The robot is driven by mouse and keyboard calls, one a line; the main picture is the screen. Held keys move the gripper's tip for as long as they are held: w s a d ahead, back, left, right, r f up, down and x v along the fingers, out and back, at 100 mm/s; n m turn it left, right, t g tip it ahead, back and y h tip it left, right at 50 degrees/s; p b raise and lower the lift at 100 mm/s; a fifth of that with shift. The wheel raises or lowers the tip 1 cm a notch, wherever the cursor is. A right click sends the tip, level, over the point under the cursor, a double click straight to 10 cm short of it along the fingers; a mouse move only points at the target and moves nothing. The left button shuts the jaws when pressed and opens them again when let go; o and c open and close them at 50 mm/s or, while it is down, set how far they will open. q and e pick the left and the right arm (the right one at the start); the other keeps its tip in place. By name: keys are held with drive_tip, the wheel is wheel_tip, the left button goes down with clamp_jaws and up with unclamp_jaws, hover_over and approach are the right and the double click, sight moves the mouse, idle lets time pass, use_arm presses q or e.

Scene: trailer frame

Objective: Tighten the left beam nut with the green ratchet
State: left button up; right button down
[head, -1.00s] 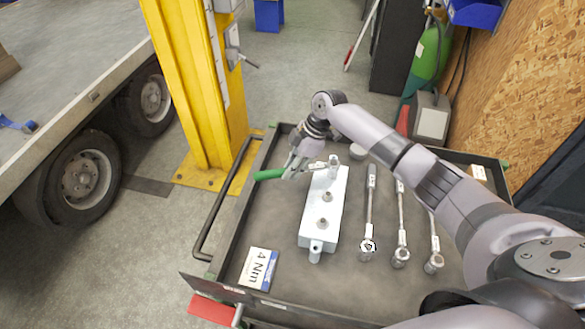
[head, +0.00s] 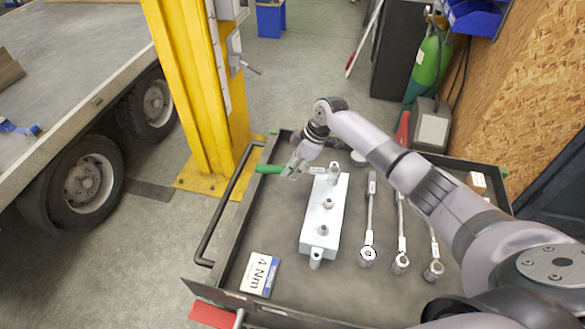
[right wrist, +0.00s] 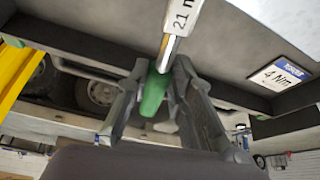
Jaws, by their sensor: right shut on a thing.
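The green ratchet lies crosswise in the head view, its green handle (head: 269,169) pointing left and its labelled shaft (head: 317,170) running right to the far end of the pale metal beam (head: 320,215). The ratchet head appears to sit at the far-end fitting (head: 333,170); exact seating on a nut is too small to tell. Several nuts stand along the beam, including one in the middle (head: 327,203). My right gripper (head: 291,171) is shut on the ratchet by its handle. In the right wrist view the green handle (right wrist: 155,95) sits between the fingers. My left gripper is not in view.
Several other ratchets (head: 369,225) lie right of the beam on the dark cart top (head: 285,225). A "4 Nm" card (head: 260,273) lies at the near left. A cart handle (head: 212,225) and yellow post (head: 190,90) stand left. My right arm spans the cart's right side.

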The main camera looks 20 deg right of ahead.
drive_tip(key=shift+w+d+r+m, duration=0.1)
drive_tip(key=shift+w+d+m, duration=0.15)
drive_tip(key=shift+w, duration=0.2)
drive_tip(key=shift+w+d+m+t+h+p, duration=0.4)
drive_tip(key=shift+w+d+m, duration=0.1)
drive_tip(key=shift+w+m, duration=0.4)
drive_tip(key=shift+s+r, duration=0.1)
drive_tip(key=shift+s, duration=0.1)
drive_tip(key=s+a+n, duration=0.1)
drive_tip(key=s+n+g, duration=0.1)
drive_tip(key=s+n, duration=0.1)
drive_tip(key=shift+a+y, duration=0.4)
drive_tip(key=s+n+g, duration=0.3)
drive_tip(key=s+n, duration=0.6)
drive_tip(key=shift+s+g, duration=0.2)
drive_tip(key=shift+g, duration=0.2)
